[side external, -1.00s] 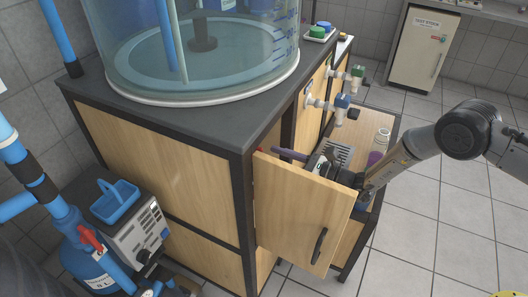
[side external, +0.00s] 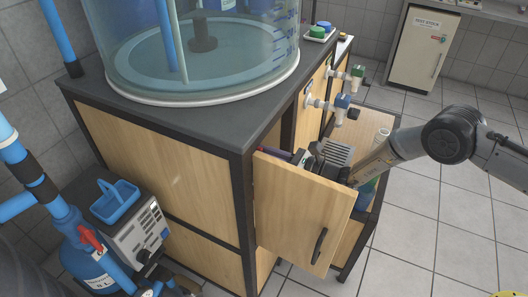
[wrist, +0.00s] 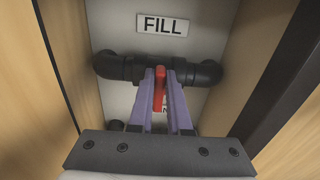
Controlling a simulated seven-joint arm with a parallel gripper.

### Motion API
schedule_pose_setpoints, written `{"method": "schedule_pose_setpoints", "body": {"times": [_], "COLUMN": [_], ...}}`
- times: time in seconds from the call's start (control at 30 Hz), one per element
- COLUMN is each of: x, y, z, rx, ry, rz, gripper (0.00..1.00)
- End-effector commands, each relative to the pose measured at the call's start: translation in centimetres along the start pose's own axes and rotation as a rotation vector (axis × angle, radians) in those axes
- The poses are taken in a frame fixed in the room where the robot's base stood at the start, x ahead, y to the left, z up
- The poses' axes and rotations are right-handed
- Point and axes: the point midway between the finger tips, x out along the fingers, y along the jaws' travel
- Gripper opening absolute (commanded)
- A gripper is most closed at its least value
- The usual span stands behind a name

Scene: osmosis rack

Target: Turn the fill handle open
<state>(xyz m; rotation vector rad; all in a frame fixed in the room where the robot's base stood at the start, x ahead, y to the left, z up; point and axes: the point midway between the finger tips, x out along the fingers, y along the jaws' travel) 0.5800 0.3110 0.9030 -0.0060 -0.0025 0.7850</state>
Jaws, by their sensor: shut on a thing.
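The red fill handle (wrist: 159,88) shows in the wrist view, under a white FILL label (wrist: 162,25) and in front of a black pipe (wrist: 115,67). My gripper (wrist: 160,76) has its two purple fingers on either side of the handle and is shut on it. The fingers hide much of the handle, so its turn angle is hard to tell. In the side external view my gripper (side external: 278,153) reaches into the cabinet behind the open wooden door (side external: 290,210), and the handle is hidden there.
Cabinet walls stand close on both sides of my gripper in the wrist view. The open door has a black pull (side external: 319,245). A clear tank (side external: 200,60) stands on the cabinet top. Floor to the right is open.

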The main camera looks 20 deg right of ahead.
Motion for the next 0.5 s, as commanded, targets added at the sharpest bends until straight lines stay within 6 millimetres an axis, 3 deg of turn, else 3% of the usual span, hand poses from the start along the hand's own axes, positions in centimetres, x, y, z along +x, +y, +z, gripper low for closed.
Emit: {"method": "schedule_pose_setpoints", "body": {"times": [0.5], "x": [0.0], "y": [0.21], "z": [-0.01], "rx": [-0.083], "ry": [0.0], "rz": [0.002], "gripper": [0.0]}}
